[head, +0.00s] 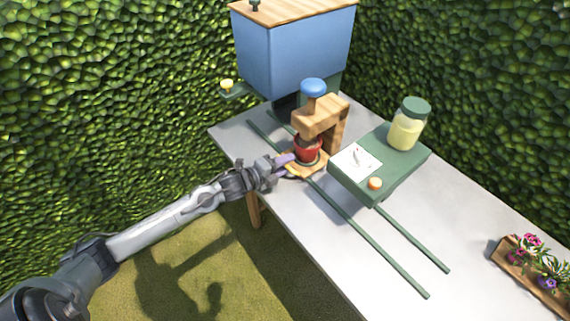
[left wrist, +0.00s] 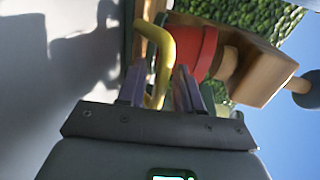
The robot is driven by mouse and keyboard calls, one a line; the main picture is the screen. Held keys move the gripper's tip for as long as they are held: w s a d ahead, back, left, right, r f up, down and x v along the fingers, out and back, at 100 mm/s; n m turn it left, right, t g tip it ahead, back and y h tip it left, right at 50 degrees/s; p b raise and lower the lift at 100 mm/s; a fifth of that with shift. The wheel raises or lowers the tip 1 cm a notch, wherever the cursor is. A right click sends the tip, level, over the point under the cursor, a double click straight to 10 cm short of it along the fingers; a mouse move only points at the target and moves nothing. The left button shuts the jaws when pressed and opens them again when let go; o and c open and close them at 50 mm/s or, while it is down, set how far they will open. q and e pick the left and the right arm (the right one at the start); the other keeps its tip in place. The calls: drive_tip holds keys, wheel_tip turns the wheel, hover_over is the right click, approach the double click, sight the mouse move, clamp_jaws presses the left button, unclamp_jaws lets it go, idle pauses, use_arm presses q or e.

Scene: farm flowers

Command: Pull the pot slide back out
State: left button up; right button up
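The pot slide (head: 293,172) is a light wooden plate at the foot of a wooden press (head: 330,116) with a blue knob (head: 313,87). A red pot (head: 308,151) with dark contents stands on it, under the press arm; the pot also shows in the left wrist view (left wrist: 207,50). A curved yellow handle (left wrist: 165,48) rises beside the pot. My left gripper (head: 284,166) is at the slide's near left side. In the left wrist view its purple-grey fingers (left wrist: 161,85) stand apart, one on each side of the handle. My right gripper is out of view.
A blue hopper (head: 295,52) stands at the back, with a yellow knob (head: 227,84) beside it. Green rails (head: 372,240) run along the grey table (head: 310,235). A green platform (head: 400,168) carries a jar (head: 407,126). A flower planter (head: 515,265) stands at right.

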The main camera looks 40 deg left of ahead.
use_arm(q)
drive_tip(key=shift+c, duration=0.2)
clamp_jaws()
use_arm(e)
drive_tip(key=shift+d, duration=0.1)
